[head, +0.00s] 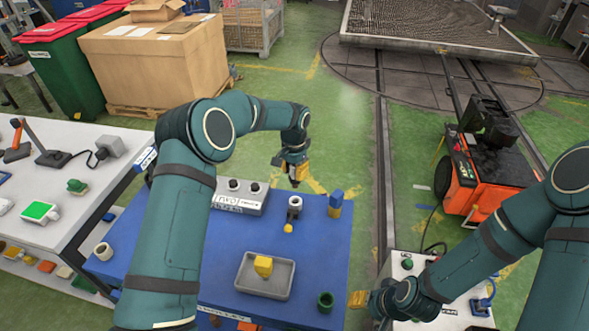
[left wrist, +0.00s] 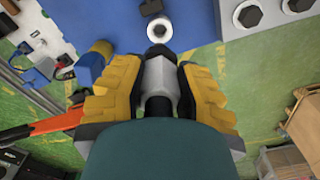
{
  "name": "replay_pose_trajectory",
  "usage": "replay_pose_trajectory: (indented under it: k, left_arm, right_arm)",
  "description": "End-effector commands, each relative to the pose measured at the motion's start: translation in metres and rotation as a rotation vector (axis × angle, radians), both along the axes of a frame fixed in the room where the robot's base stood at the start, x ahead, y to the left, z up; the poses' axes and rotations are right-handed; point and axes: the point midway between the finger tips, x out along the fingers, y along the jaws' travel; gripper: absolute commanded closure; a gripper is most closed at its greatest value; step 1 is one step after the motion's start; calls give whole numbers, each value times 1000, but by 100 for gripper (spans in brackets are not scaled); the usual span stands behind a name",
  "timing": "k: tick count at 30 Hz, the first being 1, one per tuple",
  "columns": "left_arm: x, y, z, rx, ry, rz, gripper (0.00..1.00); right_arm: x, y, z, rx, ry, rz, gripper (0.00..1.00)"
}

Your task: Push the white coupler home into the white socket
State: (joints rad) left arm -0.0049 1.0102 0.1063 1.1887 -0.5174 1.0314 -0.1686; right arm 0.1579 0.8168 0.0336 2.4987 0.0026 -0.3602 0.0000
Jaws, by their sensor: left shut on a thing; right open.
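My left gripper (head: 293,172) is above the far part of the blue table. It is shut on the white coupler, a pale cylinder with dark ends, seen between the yellow fingers in the left wrist view (left wrist: 158,75). The white socket (head: 295,202), a white ring with a dark opening, stands on the table just below the gripper; it also shows in the left wrist view (left wrist: 159,29). The coupler appears apart from the socket, though their exact alignment is unclear. My right gripper (head: 358,299) is at the table's right edge, its fingers partly hidden; it is open.
A grey box with two dark knobs (head: 240,197) stands left of the socket; a blue-and-yellow connector (head: 335,204) stands right. A grey tray (head: 247,283) with a yellow piece and a green ring (head: 325,302) lie nearer. An orange machine (head: 468,180) is at right.

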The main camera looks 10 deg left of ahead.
Motion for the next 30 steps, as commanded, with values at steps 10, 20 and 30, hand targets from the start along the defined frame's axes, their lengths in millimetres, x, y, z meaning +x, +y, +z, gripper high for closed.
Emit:
replay_pose_trajectory:
  k: [10,20,30]
  left_arm:
    - [0,0,-9,0,0,0,100]
    - [0,0,-37,0,-1,1,100]
    - [0,0,-58,0,0,0,100]
  right_arm:
    - [0,0,-9,-1,-1,0,53]
    - [1,1,-29,-4,0,-1,53]
    - [2,2,-43,-7,0,-1,53]
